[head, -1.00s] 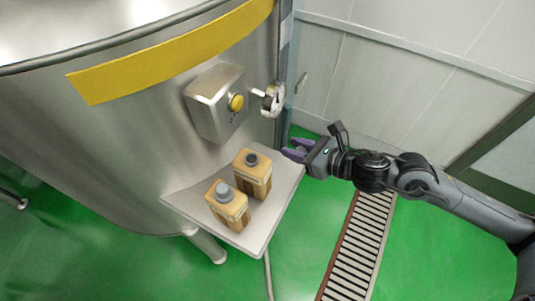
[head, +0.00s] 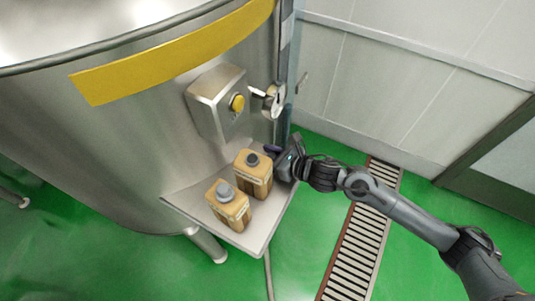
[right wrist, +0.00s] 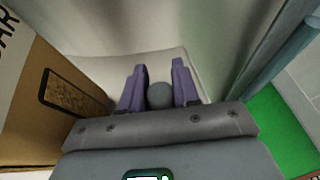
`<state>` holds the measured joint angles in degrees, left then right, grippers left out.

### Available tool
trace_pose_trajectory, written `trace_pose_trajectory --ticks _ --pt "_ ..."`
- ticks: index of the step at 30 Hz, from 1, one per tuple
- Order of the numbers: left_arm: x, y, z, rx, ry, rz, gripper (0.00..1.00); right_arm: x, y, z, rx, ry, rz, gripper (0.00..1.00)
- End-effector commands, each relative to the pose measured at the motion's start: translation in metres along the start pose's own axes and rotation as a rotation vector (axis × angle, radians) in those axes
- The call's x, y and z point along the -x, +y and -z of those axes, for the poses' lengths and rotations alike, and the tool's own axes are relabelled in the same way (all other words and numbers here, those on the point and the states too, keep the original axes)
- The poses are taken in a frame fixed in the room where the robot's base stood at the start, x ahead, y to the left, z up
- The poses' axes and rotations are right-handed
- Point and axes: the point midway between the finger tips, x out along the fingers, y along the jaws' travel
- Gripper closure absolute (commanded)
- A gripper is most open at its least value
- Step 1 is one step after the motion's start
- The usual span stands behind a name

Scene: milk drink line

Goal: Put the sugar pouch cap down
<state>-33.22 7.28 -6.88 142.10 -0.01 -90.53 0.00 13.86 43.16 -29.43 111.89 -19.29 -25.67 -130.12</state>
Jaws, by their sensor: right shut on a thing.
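My right gripper (head: 272,150) is beside the rear pouch, over the back of the metal shelf (head: 257,238). In the right wrist view its purple fingers are shut on a round grey cap (right wrist: 159,96), low over the pale shelf surface. I cannot tell whether the cap touches the shelf. The sugar pouch (head: 253,180), tan and boxy, stands upright with a dark top; in the right wrist view its side (right wrist: 45,75) fills the left, with the letters "AR" partly visible. My left gripper is not in view.
A second tan pouch (head: 227,212) with a grey top stands at the front left of the shelf. The steel tank (head: 110,150) rises behind, with a control box (head: 213,105) bearing a yellow button. A floor drain (head: 355,240) runs at the right.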

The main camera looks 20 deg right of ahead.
Motion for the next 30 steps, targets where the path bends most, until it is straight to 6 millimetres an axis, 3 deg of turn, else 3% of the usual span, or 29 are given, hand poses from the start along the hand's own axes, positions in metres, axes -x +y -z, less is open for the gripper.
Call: trace_pose_trajectory --ticks 14,15,19,30 --pt "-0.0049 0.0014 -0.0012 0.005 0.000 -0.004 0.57 -0.0028 -0.0001 0.0071 0.001 -0.001 0.000 1.00" --pt "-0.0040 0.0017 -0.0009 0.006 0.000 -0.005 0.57 -0.0024 -0.0001 0.0061 0.001 -0.001 0.000 0.66" --pt "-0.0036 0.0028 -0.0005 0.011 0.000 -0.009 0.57 -0.0022 0.0000 0.0057 0.000 -0.001 0.000 0.47" --pt "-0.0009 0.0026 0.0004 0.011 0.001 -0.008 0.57 -0.0013 0.0000 0.0034 0.000 -0.001 0.000 0.44"
